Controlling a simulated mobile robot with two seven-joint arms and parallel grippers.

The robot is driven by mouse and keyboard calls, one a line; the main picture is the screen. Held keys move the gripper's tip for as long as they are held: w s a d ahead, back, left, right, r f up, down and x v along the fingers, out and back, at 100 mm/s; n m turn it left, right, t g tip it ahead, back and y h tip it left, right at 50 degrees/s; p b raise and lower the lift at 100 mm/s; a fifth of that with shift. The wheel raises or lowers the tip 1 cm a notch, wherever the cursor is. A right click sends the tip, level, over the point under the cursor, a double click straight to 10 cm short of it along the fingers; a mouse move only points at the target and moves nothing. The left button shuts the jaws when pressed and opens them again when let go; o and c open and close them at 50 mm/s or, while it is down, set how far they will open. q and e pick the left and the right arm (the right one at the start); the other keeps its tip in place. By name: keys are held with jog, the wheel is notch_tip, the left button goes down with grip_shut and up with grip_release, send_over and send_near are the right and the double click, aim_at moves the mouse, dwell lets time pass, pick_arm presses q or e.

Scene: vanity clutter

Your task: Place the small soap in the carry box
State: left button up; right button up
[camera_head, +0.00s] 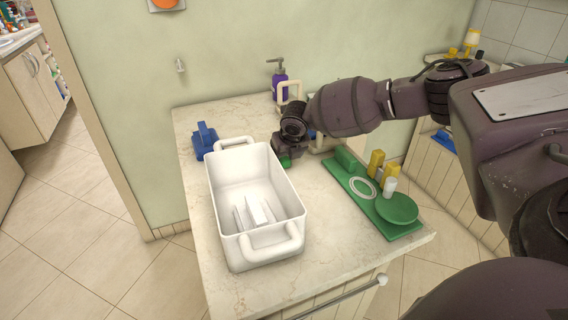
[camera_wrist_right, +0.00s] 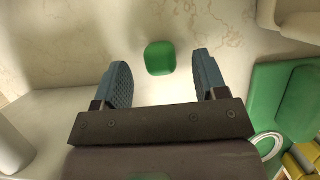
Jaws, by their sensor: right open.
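The small soap (camera_wrist_right: 160,58) is a green rounded block on the pale marble counter. In the head view, a bit of the soap (camera_head: 286,161) shows just below my right gripper (camera_head: 288,150). In the right wrist view my right gripper (camera_wrist_right: 161,76) is open, with the soap between and slightly beyond its two blue-grey fingertips, touching neither finger. The carry box (camera_head: 226,172) is a white open bin with a looped handle at each end, left of the gripper on the counter. Several white pieces or dividers stand inside it. My left gripper is out of view.
A green tray (camera_head: 402,231) with a green dish (camera_head: 397,207), a white ring (camera_head: 362,188) and yellow bottles (camera_head: 376,162) lies right of the box. A blue item (camera_head: 204,142) stands behind the box; a purple pump bottle (camera_head: 279,80) stands near the wall.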

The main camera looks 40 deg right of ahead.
jog(key=x, duration=0.2)
jog(key=shift+w+f, duration=0.1)
jog(key=shift+f, duration=0.2)
jog(key=shift+r, duration=0.15)
jog(key=shift+c, duration=0.3)
jog(key=c, duration=1)
